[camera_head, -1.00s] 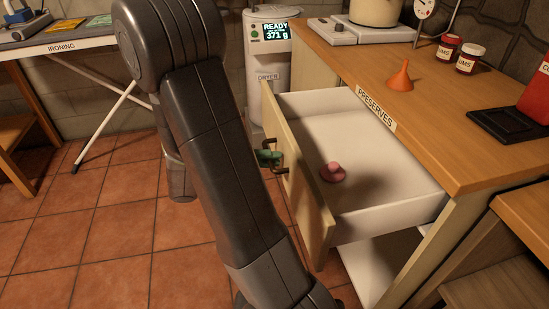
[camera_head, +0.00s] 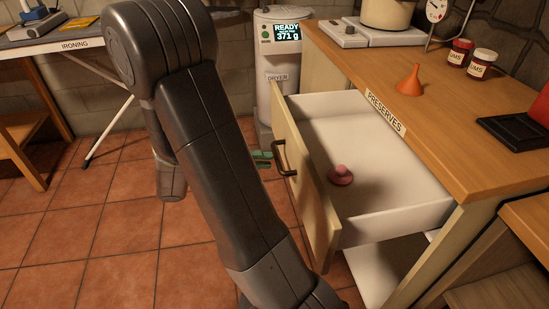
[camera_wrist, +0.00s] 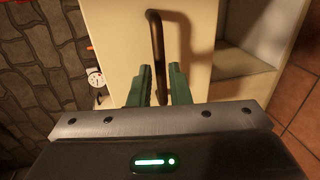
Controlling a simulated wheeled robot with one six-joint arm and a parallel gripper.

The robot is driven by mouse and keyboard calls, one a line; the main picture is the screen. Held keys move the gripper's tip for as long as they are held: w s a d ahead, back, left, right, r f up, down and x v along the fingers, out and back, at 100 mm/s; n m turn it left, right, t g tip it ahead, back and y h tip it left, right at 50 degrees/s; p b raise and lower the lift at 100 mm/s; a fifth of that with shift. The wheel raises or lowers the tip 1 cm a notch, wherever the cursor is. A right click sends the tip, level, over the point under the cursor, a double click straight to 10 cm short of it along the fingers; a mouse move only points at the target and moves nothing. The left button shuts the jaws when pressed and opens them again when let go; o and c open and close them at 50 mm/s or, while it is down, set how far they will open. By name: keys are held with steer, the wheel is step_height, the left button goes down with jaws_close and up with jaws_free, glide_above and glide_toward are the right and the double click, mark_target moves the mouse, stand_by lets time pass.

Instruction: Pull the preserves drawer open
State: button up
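The preserves drawer (camera_head: 385,200) stands pulled well out of the wooden counter, under the label PRESERVES. Its dark bar handle (camera_head: 283,158) is on the drawer front (camera_head: 306,185). In the wrist view the handle (camera_wrist: 156,45) runs upright on the pale front (camera_wrist: 112,45). My gripper (camera_head: 263,160) is just off the handle, with a small gap in the head view. Its green fingers show in the wrist view (camera_wrist: 160,75), spread apart with nothing gripped, and the handle lines up with the gap between them. My arm hides part of the floor.
A pink knobbed object (camera_head: 340,176) lies inside the drawer. An orange funnel (camera_head: 410,82), red jars (camera_head: 460,52) and a pot (camera_head: 387,13) stand on the counter (camera_head: 440,125). The tiled floor (camera_head: 105,220) at left is clear.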

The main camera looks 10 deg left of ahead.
mark_target(279, 159)
steer(key=p+v, duration=0.1)
steer(key=v, duration=0.8)
steer(key=shift+a, duration=0.15)
steer(key=b+x, duration=0.2)
steer(key=x, duration=1.2)
steer(key=shift+r, duration=0.1)
steer(key=shift+s, duration=0.1)
